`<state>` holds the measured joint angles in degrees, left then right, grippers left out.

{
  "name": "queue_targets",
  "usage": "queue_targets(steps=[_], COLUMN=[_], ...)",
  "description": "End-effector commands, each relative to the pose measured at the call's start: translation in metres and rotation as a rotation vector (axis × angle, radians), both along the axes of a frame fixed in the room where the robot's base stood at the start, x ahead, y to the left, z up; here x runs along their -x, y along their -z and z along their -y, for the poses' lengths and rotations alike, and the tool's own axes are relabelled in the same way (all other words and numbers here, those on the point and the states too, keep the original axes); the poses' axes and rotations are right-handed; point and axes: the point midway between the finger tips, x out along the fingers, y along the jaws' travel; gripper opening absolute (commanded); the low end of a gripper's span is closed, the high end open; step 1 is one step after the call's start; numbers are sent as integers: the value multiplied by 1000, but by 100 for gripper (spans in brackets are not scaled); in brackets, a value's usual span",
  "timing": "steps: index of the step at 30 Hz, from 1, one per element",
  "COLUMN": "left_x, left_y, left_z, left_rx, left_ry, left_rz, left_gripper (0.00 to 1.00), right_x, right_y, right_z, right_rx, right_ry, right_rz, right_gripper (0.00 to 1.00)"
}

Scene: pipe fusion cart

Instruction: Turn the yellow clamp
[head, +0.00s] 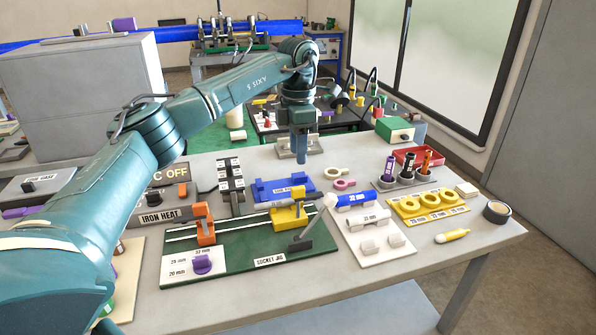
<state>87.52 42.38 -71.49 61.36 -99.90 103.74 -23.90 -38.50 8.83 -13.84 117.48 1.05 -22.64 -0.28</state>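The yellow clamp (288,214) stands on the right part of the green socket jig board (240,268). A grey lever (306,236) with a pale end slants up to the right beside it. An orange clamp (205,228) stands on the same rails to the left. My teal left arm reaches in from the left, and its gripper (301,158) points down behind the yellow clamp, apart from it. Its blue fingertips appear as one narrow shape, so their opening is unclear. My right gripper is not in view.
A blue fixture (270,190) lies just behind the yellow clamp. To the right are a white block holding a blue pipe (352,199), a yellow ring tray (428,217), a marker stand (405,180) and black tape (497,212).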

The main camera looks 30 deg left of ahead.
Motion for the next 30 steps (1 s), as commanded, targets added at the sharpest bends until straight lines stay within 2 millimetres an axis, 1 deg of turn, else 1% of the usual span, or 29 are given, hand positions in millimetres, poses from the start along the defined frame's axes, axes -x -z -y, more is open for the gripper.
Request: queue_targets(steps=[1,3,6,12,24,26,29,30], left_x=[0,0,0,0,0,0,-3,-4], left_y=[-9,-18,-27,-32,-31,-29,-12,-1], left_z=[0,0,0,0,0,3,22,36], left_rx=[0,1,0,0,0,6,55,91], left_ry=[1,0,-1,0,0,5,33,53], left_rz=[4,2,1,0,0,0,0,2], left_gripper=[36,36,36,36,36,36,36,36], right_x=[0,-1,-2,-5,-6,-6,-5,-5], right_y=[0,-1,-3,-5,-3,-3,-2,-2], right_z=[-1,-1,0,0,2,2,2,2], right_rx=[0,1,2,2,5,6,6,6], right_ry=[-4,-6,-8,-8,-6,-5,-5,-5], right_rz=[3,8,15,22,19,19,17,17], right_gripper=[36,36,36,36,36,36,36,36])
